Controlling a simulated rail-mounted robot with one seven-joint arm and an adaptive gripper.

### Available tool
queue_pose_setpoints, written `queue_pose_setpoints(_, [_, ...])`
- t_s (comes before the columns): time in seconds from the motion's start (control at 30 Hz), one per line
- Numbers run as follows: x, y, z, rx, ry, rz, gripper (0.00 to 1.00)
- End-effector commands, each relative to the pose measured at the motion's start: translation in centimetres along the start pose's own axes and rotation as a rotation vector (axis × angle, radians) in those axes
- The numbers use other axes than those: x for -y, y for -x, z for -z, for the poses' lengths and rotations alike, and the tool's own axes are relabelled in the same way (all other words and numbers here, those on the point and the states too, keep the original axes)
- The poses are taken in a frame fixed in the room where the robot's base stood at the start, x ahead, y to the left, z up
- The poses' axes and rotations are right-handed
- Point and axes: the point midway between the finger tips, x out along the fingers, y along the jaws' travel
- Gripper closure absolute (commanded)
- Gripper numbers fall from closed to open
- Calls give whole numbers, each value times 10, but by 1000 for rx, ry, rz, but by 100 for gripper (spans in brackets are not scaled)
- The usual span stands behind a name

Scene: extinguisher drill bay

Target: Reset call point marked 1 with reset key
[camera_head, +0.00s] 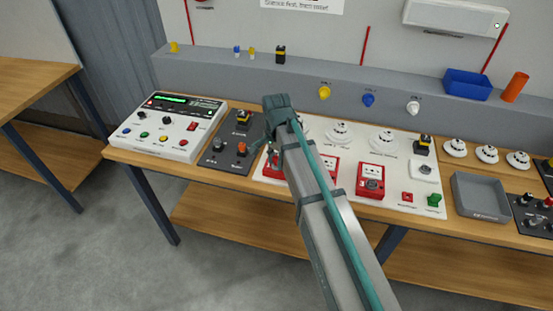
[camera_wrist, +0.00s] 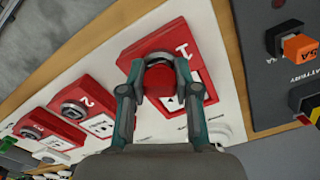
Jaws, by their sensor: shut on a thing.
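The red call point marked 1 (camera_wrist: 182,38) is on the white board, directly in front of my gripper in the wrist view. Its white label is partly covered. In the head view, call point 1 (camera_head: 271,171) is mostly hidden by my arm. My gripper (camera_wrist: 160,72) is shut on a red round-ended piece (camera_wrist: 160,84), which looks like the reset key. The piece lies over the grey round fitting (camera_wrist: 158,55) of call point 1; I cannot tell whether it is inserted. In the head view, my gripper (camera_head: 272,148) points down at the call point.
Call point 2 (camera_wrist: 84,110) and call point 3 (camera_head: 371,181) stand beside it in a row. A dark panel with an orange fuse (camera_wrist: 299,47) adjoins the board. Left are a white control panel (camera_head: 165,125) and bench edge; right is a grey tray (camera_head: 480,197). Detectors stand behind.

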Motion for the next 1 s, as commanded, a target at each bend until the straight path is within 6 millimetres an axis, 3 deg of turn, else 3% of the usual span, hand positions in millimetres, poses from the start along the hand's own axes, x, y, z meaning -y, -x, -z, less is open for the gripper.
queue_pose_setpoints(0.37, [0,0,0,0,-31,-1,100])
queue_pose_setpoints(0.7, [0,0,0,0,-211,-2,100])
queue_pose_setpoints(1.0, [1,0,0,0,-230,-1,100])
